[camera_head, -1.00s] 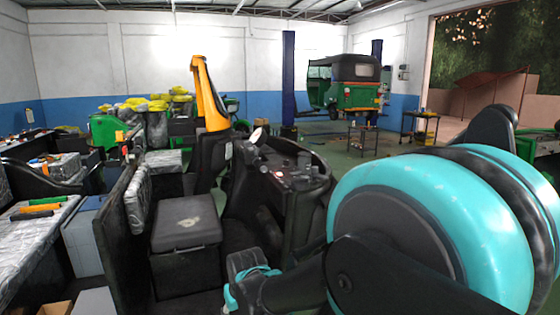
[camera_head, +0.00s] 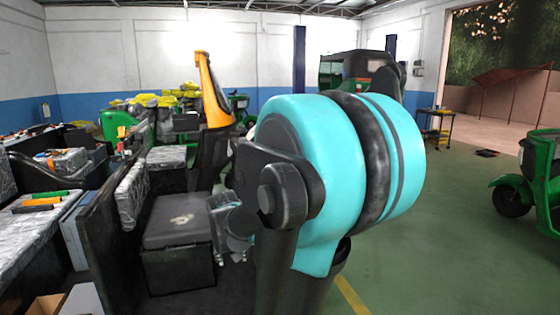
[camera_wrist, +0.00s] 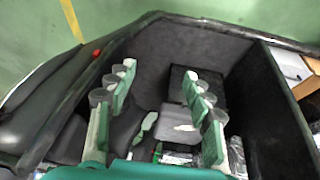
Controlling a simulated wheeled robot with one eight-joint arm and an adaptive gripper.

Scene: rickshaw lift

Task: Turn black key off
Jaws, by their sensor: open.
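The black key cannot be made out in any current view. In the head view my large turquoise arm joint covers the area of the rickshaw's dashboard. My gripper shows in the wrist view (camera_wrist: 160,74), with its two pale green fingers well apart and nothing held between them. The wrist view looks down into the dark rickshaw cab (camera_wrist: 150,55). A small red spot (camera_wrist: 97,53) shows on the cab's dark edge, left of the fingers. In the head view a grey-black seat box (camera_head: 180,225) stands left of my arm.
A dark upright panel (camera_head: 115,240) stands left of the seat box. A yellow-orange pillar (camera_head: 212,92) rises behind it. A green rickshaw (camera_head: 345,68) is at the back and another (camera_head: 535,175) at the right. Green floor (camera_head: 450,250) is open on the right.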

